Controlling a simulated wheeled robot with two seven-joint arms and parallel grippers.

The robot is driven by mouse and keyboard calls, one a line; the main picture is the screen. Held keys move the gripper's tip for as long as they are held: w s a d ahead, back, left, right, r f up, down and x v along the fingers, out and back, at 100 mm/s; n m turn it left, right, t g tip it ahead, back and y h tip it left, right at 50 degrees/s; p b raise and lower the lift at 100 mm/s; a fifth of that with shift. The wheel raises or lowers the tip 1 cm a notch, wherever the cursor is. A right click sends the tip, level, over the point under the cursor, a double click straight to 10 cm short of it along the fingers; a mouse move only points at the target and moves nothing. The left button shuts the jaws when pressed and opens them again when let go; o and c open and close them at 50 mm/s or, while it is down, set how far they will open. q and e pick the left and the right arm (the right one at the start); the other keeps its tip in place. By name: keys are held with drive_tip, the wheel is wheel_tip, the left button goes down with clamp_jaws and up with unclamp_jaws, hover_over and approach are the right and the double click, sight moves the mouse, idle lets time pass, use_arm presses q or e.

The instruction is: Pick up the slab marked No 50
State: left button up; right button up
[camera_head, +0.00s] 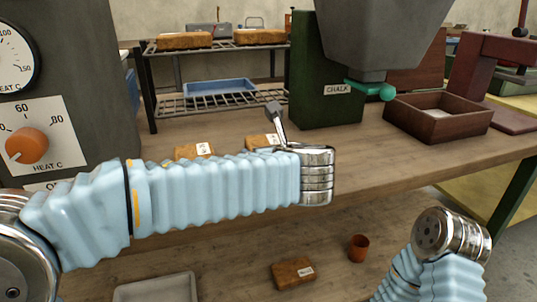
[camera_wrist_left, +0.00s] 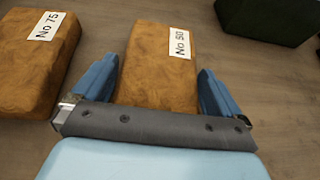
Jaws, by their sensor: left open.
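The slab marked No 50 (camera_wrist_left: 160,60) is a brown block with a white label, lying on the wooden bench in the left wrist view. My left gripper (camera_wrist_left: 157,84) is open, with one blue finger on each side of its near end. No grip on it shows, and I cannot tell whether the fingers touch it. A similar slab marked No 75 (camera_wrist_left: 35,62) lies to its left, close to the left finger. In the head view two labelled slabs show partly behind my left arm; the right one (camera_head: 260,141) appears to be No 50. My right gripper is not in view.
A green machine marked CHALK (camera_head: 328,75) stands behind the slabs, with a wooden box (camera_head: 436,120) to its right. A heater panel (camera_head: 35,140) stands at the left. Another slab (camera_head: 293,273), a small brown cup (camera_head: 358,247) and a grey tray (camera_head: 155,290) are lower down.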

use_arm(q)
drive_tip(key=c, duration=1)
